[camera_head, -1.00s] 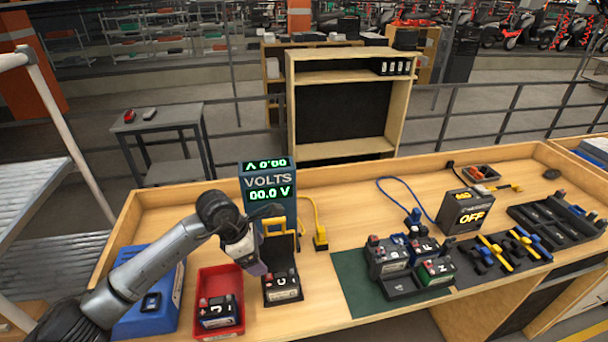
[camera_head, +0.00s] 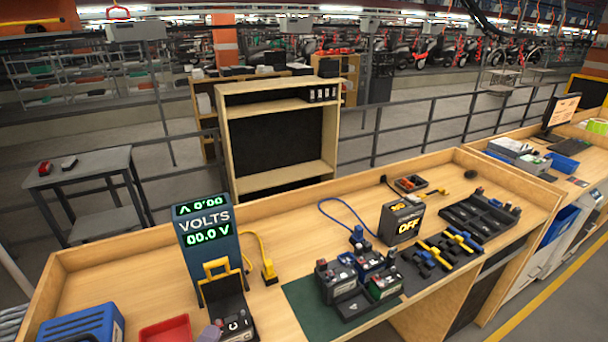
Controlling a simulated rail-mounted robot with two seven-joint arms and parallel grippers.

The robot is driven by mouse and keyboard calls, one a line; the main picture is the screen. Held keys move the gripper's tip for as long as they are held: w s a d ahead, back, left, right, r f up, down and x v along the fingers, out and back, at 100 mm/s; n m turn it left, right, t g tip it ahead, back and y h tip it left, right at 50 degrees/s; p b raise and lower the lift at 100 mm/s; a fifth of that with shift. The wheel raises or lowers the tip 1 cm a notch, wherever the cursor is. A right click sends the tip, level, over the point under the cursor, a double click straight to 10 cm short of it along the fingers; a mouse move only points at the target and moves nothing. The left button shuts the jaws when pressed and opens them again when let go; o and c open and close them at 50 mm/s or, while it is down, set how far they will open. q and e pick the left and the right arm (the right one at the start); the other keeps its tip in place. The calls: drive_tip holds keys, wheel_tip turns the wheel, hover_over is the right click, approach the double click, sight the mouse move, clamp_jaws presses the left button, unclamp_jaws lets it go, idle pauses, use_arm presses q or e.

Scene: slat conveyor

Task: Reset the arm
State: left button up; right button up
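A small grey-purple tip, apparently of my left gripper (camera_head: 210,333), shows at the bottom edge, between the red tray (camera_head: 166,328) and the battery marked C (camera_head: 236,325). Its fingers are cut off by the frame, so I cannot tell whether it is open or shut. The rest of my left arm is out of view. My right gripper is not in view. The C battery sits at the foot of the blue volt meter (camera_head: 208,236), which reads 00.0 V and has a yellow handle frame (camera_head: 217,268) in front.
Several batteries (camera_head: 357,275) stand on the green mat (camera_head: 302,295). A dark box reading OFF (camera_head: 401,220), yellow and blue clamps (camera_head: 440,250) and a black rack (camera_head: 480,217) are to the right. A blue case (camera_head: 82,325) is at lower left.

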use_arm(q)
drive_tip(key=s+a+f+n+g+y, duration=0.35)
drive_tip(key=s+f+n+g, duration=0.3)
drive_tip(key=s+f, duration=0.25)
drive_tip(key=s+a+f+n+g+y, duration=0.3)
drive_tip(key=s+a+f+n+g, duration=0.15)
drive_tip(key=s+f+n, duration=0.3)
drive_tip(key=s+d+f+n+g+h, duration=0.1)
drive_tip(key=s+f+g, duration=0.15)
drive_tip(key=s, duration=0.35)
drive_tip(key=s+f+g, duration=0.1)
drive_tip(key=s+g, duration=0.3)
drive_tip(key=s, duration=0.2)
wheel_tip(320, 180, up, 23)
drive_tip(key=p, duration=2.3)
drive_tip(key=shift+w+d+t+p, duration=0.2)
drive_tip(key=shift+t+p, duration=0.1)
drive_tip(key=shift+t, duration=0.05)
